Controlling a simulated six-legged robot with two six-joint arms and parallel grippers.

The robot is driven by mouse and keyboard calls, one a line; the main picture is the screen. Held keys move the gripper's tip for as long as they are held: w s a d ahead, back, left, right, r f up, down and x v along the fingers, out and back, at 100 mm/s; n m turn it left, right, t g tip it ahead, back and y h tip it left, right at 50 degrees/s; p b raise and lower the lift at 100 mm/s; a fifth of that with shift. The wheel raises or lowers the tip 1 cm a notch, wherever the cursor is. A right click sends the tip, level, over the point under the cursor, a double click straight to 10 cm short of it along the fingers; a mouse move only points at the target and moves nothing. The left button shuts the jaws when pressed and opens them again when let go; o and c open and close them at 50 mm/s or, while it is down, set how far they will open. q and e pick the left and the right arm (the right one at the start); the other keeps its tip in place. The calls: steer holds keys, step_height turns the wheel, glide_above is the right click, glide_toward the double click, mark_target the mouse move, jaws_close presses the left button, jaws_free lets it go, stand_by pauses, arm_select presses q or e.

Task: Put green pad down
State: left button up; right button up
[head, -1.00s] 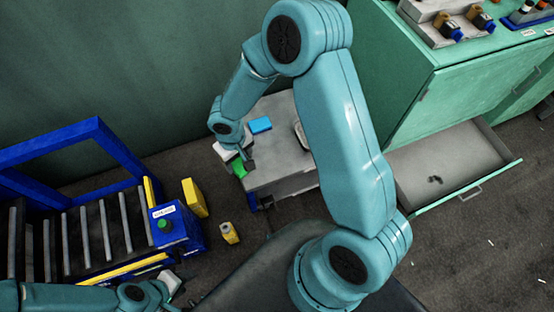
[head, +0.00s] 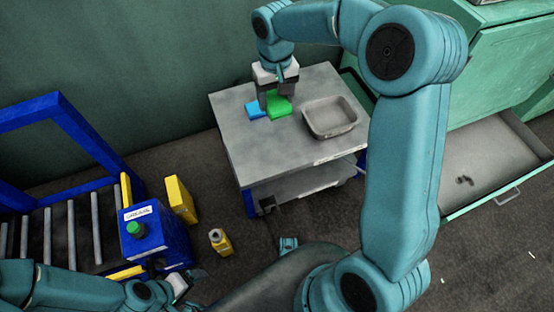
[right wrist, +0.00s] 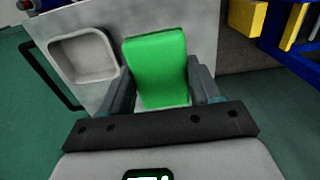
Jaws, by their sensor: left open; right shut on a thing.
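The green pad (head: 279,104) is between the fingers of my right gripper (head: 277,98), over the grey cart top (head: 235,135) in the head view. In the right wrist view the green pad (right wrist: 157,62) fills the space between the two fingers of my right gripper (right wrist: 163,98). I cannot tell whether the pad touches the cart top. A blue pad (head: 257,110) lies on the cart just left of the green one. My left gripper (head: 183,285) is at the lower left, open and away from the cart.
A grey tray (head: 331,118) sits on the cart, right of the pads; it also shows in the right wrist view (right wrist: 82,55). A roller conveyor (head: 70,225) with a blue button box (head: 155,238) stands left. A yellow bottle (head: 220,242) is on the floor. An open drawer (head: 495,165) is right.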

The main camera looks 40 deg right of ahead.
steer(key=shift+d+f, duration=0.15)
steer(key=shift+f, duration=0.05)
steer(key=shift+f+b, duration=0.35)
steer(key=shift+b, duration=0.15)
steer(key=b, duration=0.4)
glide_toward(277, 148)
arm_select(q)
step_height(277, 148, down, 8)
steer(key=a+b, duration=0.1)
steer(key=b, duration=0.1)
steer(key=shift+w+n, duration=0.3)
steer(key=shift+w, duration=0.15)
arm_select(e)
steer(key=shift+f, duration=3.05)
steer(key=shift+f+b, duration=0.15)
steer(key=shift+b, duration=0.25)
steer(key=o, duration=0.9)
arm_select(q)
steer(key=shift+f, duration=0.1)
arm_select(e)
steer(key=shift+o, duration=0.2)
